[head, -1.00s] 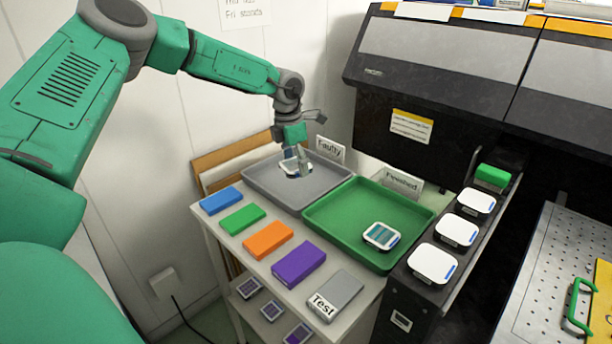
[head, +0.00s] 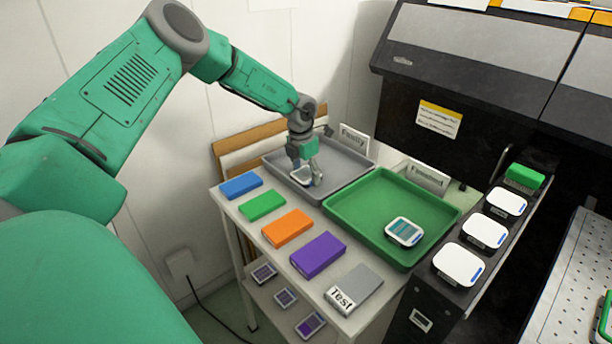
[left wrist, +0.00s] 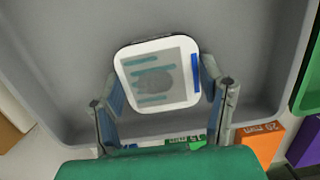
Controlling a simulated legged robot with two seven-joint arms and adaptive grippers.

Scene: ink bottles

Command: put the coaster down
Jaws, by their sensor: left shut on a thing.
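The coaster is a white rounded square with a grey and teal printed face and a blue strip at one edge; it shows in the left wrist view (left wrist: 157,75) and in the head view (head: 302,174). My left gripper (head: 310,178) is shut on it, with one finger at each side in the left wrist view (left wrist: 163,100). Gripper and coaster are over the grey tray (head: 345,162) with the "Faulty" sign (head: 353,139). I cannot tell whether the coaster touches the tray floor. My right gripper is not in view.
A green tray (head: 365,200) beside it holds a similar printed piece (head: 404,231). Blue, green, orange (head: 288,228) and purple (head: 318,254) boxes and a grey "Test" box (head: 354,290) line the table's front. White pieces (head: 485,231) sit on the black ledge at right.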

